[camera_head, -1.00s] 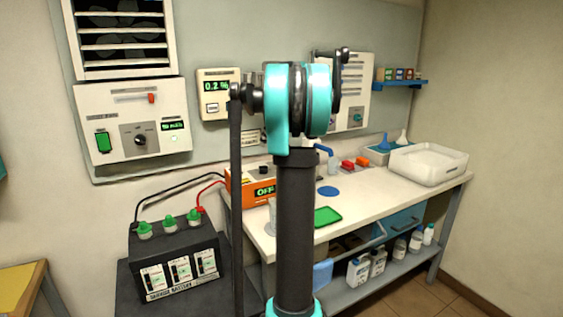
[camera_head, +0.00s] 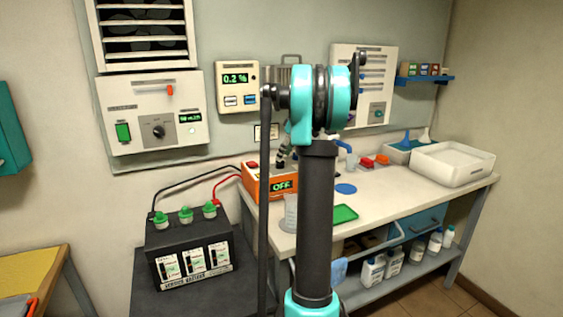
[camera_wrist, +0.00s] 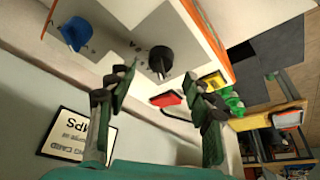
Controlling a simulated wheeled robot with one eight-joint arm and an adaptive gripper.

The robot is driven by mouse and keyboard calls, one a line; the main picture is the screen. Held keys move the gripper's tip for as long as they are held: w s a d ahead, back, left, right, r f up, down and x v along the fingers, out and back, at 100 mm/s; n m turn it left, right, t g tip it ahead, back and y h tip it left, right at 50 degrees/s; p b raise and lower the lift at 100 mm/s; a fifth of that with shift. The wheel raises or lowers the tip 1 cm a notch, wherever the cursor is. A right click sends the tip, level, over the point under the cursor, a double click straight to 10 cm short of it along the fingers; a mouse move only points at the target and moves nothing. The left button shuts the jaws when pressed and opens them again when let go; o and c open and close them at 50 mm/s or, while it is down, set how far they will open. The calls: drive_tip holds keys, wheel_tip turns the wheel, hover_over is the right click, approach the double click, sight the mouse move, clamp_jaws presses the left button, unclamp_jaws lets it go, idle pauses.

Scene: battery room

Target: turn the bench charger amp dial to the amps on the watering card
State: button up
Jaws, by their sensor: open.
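The orange bench charger (camera_head: 262,187) stands at the left end of the bench, its display reading OFF. In the wrist view, a black dial (camera_wrist: 161,60) with a pale pointer mark sits on a pale face with an orange edge. My gripper (camera_wrist: 160,88) is open and empty, its two dark green fingers either side of and short of the dial, apparently not touching it. It also shows in the head view (camera_head: 283,156), just above the charger and partly behind my arm.
A black battery (camera_head: 188,250) with green caps stands left of the bench, cabled to the charger. A blue round part (camera_wrist: 76,33) lies near the dial in the wrist view. A green tray (camera_head: 345,213) and white basin (camera_head: 453,163) are on the bench. A wall unit (camera_head: 155,115) has another dial.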

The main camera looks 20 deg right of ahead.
sight(280, 164)
drive_tip(key=shift+x, duration=2.05)
drive_tip(key=c, duration=1.1)
drive_tip(key=shift+s, duration=0.1)
drive_tip(key=shift+c, duration=0.2)
